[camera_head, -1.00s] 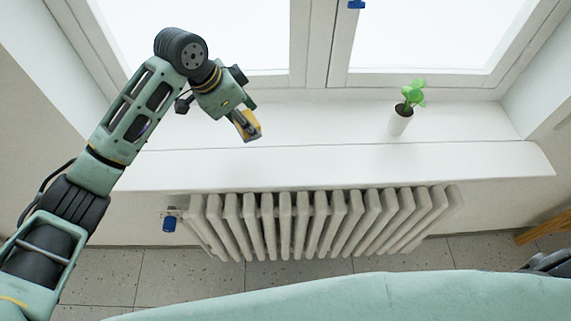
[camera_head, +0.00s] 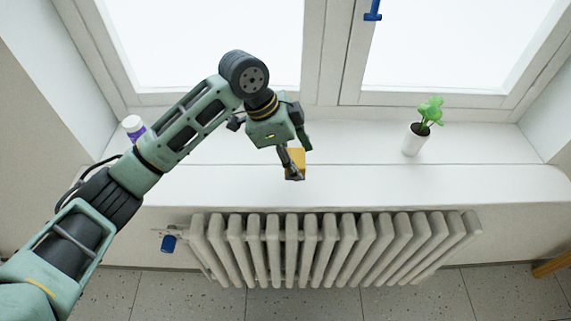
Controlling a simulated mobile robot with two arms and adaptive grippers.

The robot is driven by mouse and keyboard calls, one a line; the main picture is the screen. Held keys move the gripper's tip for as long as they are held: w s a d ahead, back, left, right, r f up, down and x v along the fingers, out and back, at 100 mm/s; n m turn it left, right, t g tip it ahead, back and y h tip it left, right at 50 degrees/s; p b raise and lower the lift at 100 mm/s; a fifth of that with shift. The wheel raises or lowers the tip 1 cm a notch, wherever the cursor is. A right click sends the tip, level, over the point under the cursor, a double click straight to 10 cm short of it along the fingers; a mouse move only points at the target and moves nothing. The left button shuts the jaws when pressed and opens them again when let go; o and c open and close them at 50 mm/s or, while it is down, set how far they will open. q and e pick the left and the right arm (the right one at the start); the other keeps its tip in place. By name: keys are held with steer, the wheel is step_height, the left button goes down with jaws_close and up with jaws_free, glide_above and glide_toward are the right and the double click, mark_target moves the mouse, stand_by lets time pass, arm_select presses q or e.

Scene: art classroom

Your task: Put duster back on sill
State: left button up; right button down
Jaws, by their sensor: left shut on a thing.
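My left gripper (camera_head: 291,168) reaches in from the left and points down over the white window sill (camera_head: 350,182). It is shut on a small yellow-orange block, which I take to be the duster (camera_head: 299,157). The gripper and forearm partly cover the duster. It appears near the sill's front part, and I cannot tell whether it touches the surface. My right gripper is not in view.
A potted green plant (camera_head: 415,140) stands on the sill at right. A white-capped bottle with a purple label (camera_head: 133,126) stands at left, partly behind my arm. The sill between duster and plant is clear. A radiator (camera_head: 330,250) is below.

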arm_select(q)
steer(key=shift+w+a+f+p, duration=0.15)
steer(key=shift+w+a+f, duration=0.15)
steer(key=shift+a+f, duration=0.2)
steer(key=shift+w+a+f+p, duration=0.15)
steer(key=shift+w+a+f, duration=0.2)
steer(key=shift+a, duration=0.15)
step_height(320, 180, down, 3)
steer(key=shift+f+p, duration=0.1)
steer(key=shift+p, duration=0.6)
steer(key=shift+f, duration=0.35)
steer(key=shift+f, duration=0.15)
steer(key=o, duration=1.1)
steer(key=b+v, duration=0.2)
steer(key=v, duration=1)
steer(key=shift+r+b, duration=0.25)
steer(key=shift+b, duration=0.05)
